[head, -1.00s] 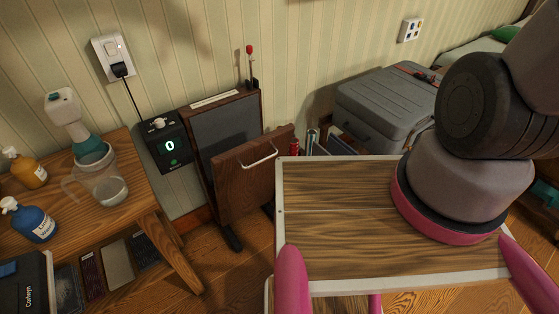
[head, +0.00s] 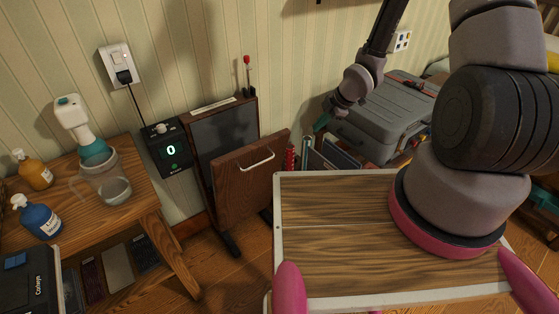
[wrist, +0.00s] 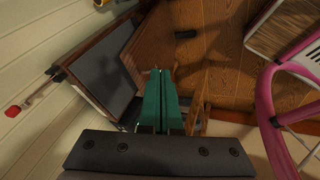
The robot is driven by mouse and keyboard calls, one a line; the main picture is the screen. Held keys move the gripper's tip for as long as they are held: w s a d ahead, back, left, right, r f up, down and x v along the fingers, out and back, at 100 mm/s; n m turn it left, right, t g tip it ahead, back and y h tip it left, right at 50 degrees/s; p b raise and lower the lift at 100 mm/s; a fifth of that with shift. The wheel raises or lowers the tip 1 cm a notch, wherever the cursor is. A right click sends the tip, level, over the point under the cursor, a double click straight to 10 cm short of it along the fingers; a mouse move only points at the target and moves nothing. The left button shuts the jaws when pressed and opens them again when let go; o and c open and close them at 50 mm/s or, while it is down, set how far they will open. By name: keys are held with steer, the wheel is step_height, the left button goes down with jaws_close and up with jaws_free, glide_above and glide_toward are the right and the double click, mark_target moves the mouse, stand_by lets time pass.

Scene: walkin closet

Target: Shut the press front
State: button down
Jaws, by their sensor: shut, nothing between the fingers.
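The press (head: 229,128) is a dark wooden upright unit with a grey inner panel against the wall. Its brown wooden front (head: 235,188), with a pale bar handle (head: 257,161), stands open, tilted out from the top. My gripper (head: 321,123), with green fingers, is in the air to the right of the front, apart from it, over the items beside the grey case. In the wrist view my gripper (wrist: 161,72) is shut and empty, its fingers together. The press (wrist: 100,70) shows there at left; the fingers hide part of the view beyond.
A control box (head: 167,147) showing 0 hangs left of the press. A wooden table (head: 142,205) with bottles stands further left. A grey case (head: 385,115) is at right. Books and a red item (head: 289,157) stand close to the right of the press front.

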steer(key=s+a+f+n+y, duration=0.2)
steer(key=s+a+f+n, duration=0.1)
steer(key=s+a+f, duration=0.3)
steer(key=w+a+f, duration=0.5)
steer(key=a+f, duration=0.2)
steer(key=f, duration=0.1)
steer(key=shift+w+g, duration=0.3)
steer(key=shift+g, duration=0.1)
steer(key=shift+a, duration=0.1)
